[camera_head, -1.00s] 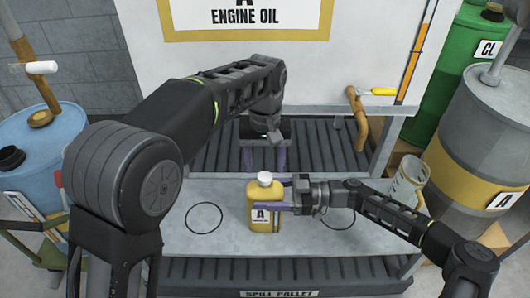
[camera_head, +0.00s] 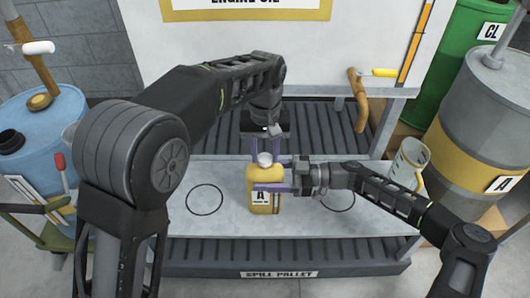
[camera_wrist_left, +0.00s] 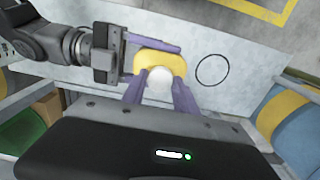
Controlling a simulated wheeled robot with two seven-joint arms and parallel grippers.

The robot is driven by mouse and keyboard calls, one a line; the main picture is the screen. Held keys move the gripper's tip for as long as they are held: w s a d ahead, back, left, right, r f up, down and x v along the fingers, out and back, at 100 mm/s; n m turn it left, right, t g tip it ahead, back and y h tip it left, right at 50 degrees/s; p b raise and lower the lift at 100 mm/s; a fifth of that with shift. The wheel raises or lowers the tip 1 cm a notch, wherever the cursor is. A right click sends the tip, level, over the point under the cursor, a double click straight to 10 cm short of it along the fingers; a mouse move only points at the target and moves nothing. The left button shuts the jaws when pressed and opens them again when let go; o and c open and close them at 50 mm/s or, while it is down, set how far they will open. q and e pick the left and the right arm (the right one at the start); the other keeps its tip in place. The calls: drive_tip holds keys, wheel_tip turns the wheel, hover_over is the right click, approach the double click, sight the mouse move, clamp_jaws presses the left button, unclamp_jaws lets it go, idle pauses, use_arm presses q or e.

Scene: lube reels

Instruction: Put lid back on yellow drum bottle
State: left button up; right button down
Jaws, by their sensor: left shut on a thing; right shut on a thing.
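The yellow drum bottle (camera_head: 262,202) stands upright on the grey bench, its black "A" label facing me. The white lid (camera_head: 265,159) is at its top, over the neck; I cannot tell whether it is fully seated. My left gripper (camera_head: 266,165) reaches in from behind and above, shut on the lid. In the left wrist view its purple fingers (camera_wrist_left: 160,90) flank the round white lid (camera_wrist_left: 160,81), with the yellow bottle (camera_wrist_left: 158,60) beneath. My right gripper (camera_head: 268,181) comes from the right, shut on the bottle's upper body.
Two black circles, left (camera_head: 204,199) and right (camera_head: 338,197), mark the bench. A clear jug (camera_head: 407,163) stands at the bench's right end. A blue drum (camera_head: 30,125) is at left, a grey and yellow drum (camera_head: 485,125) at right.

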use_arm(q)
clamp_jaws()
drive_tip(key=o, duration=0.8)
unclamp_jaws()
drive_tip(key=shift+r, duration=0.1)
wheel_tip(320, 180, up, 7)
drive_tip(key=shift+r, duration=0.2)
use_arm(e)
drive_tip(key=shift+c, duration=1.8)
unclamp_jaws()
